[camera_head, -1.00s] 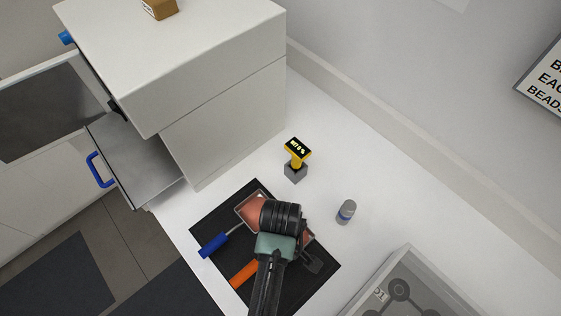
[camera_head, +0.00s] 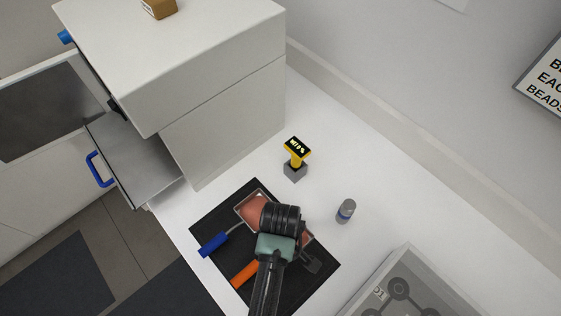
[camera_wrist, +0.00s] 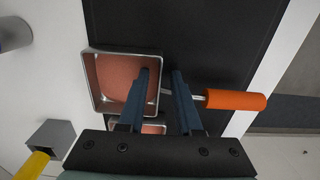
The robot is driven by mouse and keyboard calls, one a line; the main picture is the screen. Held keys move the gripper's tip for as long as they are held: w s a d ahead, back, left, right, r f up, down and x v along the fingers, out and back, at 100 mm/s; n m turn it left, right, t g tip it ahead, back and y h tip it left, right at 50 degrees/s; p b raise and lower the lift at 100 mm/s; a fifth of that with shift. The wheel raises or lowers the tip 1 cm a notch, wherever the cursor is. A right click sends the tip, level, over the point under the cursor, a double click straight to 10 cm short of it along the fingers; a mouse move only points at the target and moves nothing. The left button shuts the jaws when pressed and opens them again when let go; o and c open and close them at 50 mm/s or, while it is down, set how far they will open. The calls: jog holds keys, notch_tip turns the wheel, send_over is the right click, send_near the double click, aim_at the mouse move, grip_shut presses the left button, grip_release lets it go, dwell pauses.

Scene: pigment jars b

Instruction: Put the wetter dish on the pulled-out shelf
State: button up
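Two square metal dishes with reddish-brown contents lie on a black mat (camera_head: 213,213). The blue-handled dish (camera_head: 252,207) is at the mat's upper side. The orange-handled dish (camera_wrist: 125,78) is mostly hidden under my arm in the head view, where its orange handle (camera_head: 245,272) shows. In the wrist view, the other dish (camera_wrist: 152,128) shows partly behind my gripper. My gripper (camera_wrist: 161,80) is open above the orange-handled dish's thin rod, its fingers either side of it. A yellow meter (camera_head: 296,153) stands in a grey block; its small display is unreadable. The pulled-out shelf (camera_head: 140,160) is grey, bare and blue-handled.
A white cabinet (camera_head: 220,125) rises beside the shelf. A grey cylinder with a blue band (camera_head: 345,211) stands right of the mat. A grey tray (camera_head: 405,262) is at lower right. An open door or flap (camera_head: 50,105) is at left. The counter around the meter is clear.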

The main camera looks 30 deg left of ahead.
notch_tip(320, 180, up, 12)
dwell(0.4)
